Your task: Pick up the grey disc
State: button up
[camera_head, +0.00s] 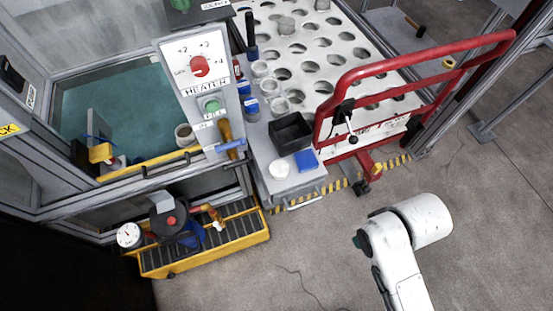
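A pale, flat round disc (279,170) lies on the grey corner platform (308,184), beside a blue block. Its colour looks white to light grey, so I cannot tell for sure that it is the grey disc. A grey round piece (286,25) also sits on the white perforated board at the top. Part of my white arm shows at the lower right, over the floor and apart from the platform. My gripper is not in view.
A black bin (291,134) and a blue block (305,161) sit close to the pale disc. A red rail (420,62) stands to the right. A heater panel (200,75) and yellow-edged tray (262,233) are left. Floor in front is mostly clear.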

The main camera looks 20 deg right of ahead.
aim_at(279, 169)
jog(key=i+j+u, duration=0.45)
jog(key=i+j, duration=0.4)
jog(key=j, duration=0.15)
